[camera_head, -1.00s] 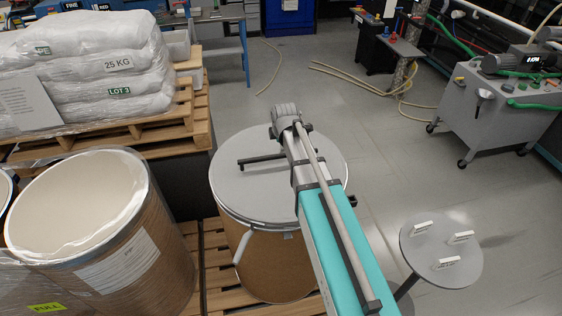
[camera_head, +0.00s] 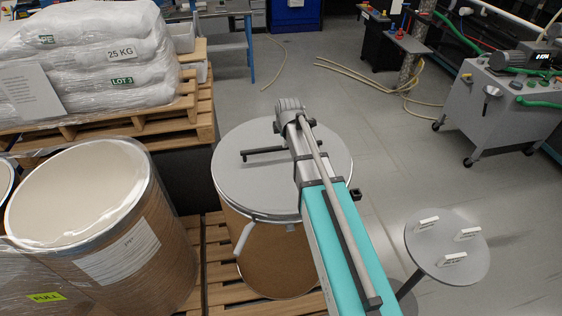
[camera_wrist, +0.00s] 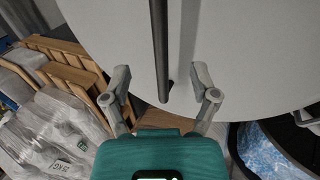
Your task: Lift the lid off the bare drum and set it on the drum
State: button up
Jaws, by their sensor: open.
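The bare brown drum (camera_head: 270,262) stands on a pallet in the middle of the head view, its grey lid (camera_head: 235,185) seated on top. A dark bar handle (camera_head: 262,153) rises on the lid, partly hidden behind my arm. In the wrist view the handle (camera_wrist: 160,45) crosses the grey lid (camera_wrist: 245,60). My gripper (camera_wrist: 160,72) is open, one finger on each side of the handle, with gaps visible. Its fingers are hidden in the head view.
Wrapped white sacks (camera_head: 85,60) lie on a pallet (camera_head: 195,105) at the back left. A small round table (camera_head: 425,250) with several white labelled pieces stands at the right. A grey machine cart (camera_head: 505,110) and hoses (camera_head: 370,80) are farther back. Clear floor lies between.

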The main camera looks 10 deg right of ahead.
aim_at(282, 148)
jog(key=shift+b+x, duration=2)
jog(key=shift+x, duration=0.55)
jog(key=shift+b+x, duration=2.35)
jog(key=shift+x, duration=0.2)
jog(key=shift+d, duration=0.1)
grip_shut()
